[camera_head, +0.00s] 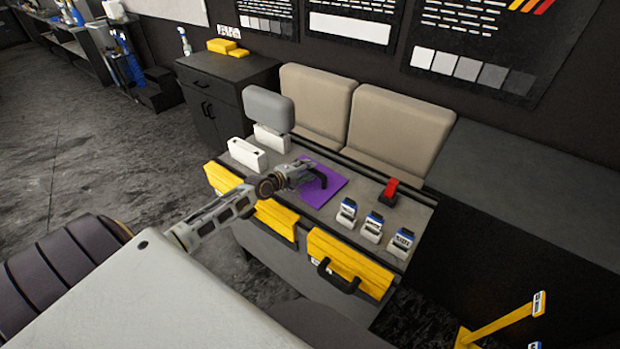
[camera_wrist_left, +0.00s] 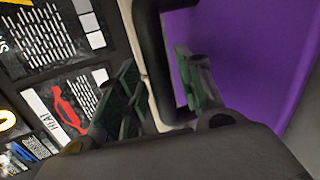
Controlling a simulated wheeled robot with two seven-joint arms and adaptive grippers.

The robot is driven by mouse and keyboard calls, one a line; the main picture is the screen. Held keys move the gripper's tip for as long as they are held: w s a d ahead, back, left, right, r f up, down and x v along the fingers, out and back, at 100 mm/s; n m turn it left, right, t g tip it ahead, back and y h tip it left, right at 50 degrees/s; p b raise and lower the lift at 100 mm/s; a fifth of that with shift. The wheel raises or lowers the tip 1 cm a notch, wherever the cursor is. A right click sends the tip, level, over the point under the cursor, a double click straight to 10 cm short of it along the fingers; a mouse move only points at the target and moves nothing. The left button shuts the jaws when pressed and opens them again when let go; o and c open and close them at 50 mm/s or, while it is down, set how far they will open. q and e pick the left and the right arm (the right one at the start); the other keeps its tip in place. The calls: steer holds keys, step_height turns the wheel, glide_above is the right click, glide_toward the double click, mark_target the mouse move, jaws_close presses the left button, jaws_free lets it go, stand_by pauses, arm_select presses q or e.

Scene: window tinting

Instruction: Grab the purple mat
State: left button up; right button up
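The purple mat (camera_head: 335,190) lies on the grey bench top, left of the red tool. My left gripper (camera_head: 312,176) is over the mat and covers part of it. In the left wrist view, the purple surface (camera_wrist_left: 242,50) fills the right side, behind and beside one finger. The fingers of my left gripper (camera_wrist_left: 160,78) stand apart there, with a curved black bar (camera_wrist_left: 150,50) showing between them. I cannot tell whether a finger touches the mat. My right gripper does not show.
Yellow cases (camera_head: 350,262) line the bench front. Beige seat backs (camera_head: 400,125) rise behind.

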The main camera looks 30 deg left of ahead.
arm_select(q)
steer(key=shift+x, duration=1.1)
steer(key=shift+c, duration=0.2)
jaws_close()
